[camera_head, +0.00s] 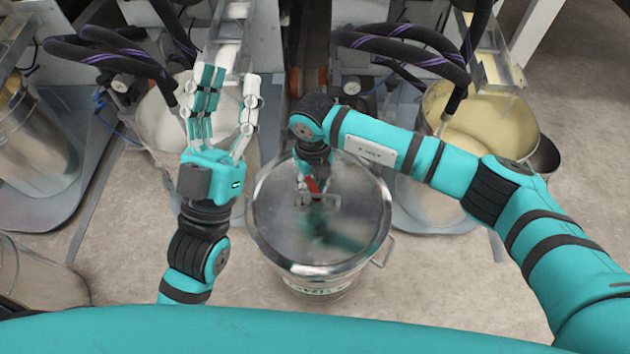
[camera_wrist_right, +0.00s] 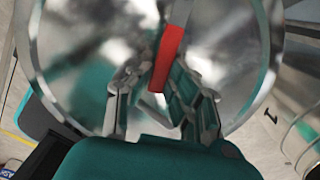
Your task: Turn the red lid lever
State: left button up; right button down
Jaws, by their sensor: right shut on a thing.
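The red lid lever (camera_head: 313,184) is on the shiny round metal lid (camera_head: 335,222) of a drum in the middle of the head view. The lever also shows in the right wrist view (camera_wrist_right: 168,58) as a red bar running up from between the fingers. My right gripper (camera_wrist_right: 158,80) is shut on the lever, low over the lid. In the head view the right arm hides part of this gripper. My left gripper (camera_head: 229,78) is open and empty, with fingers spread, to the left of the lidded drum.
An open container with pale contents (camera_head: 165,120) stands behind my left gripper. An open bucket with yellowish contents (camera_head: 495,130) is at the right. Black hoses (camera_head: 400,40) hang at the back. The floor in front of the drum is clear.

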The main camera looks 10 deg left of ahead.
aim_at(313, 187)
jog(key=c, duration=1.2)
grip_release()
jog(key=shift+c, duration=0.2)
jog(key=shift+r, duration=0.1)
notch_tip(313, 187, up, 12)
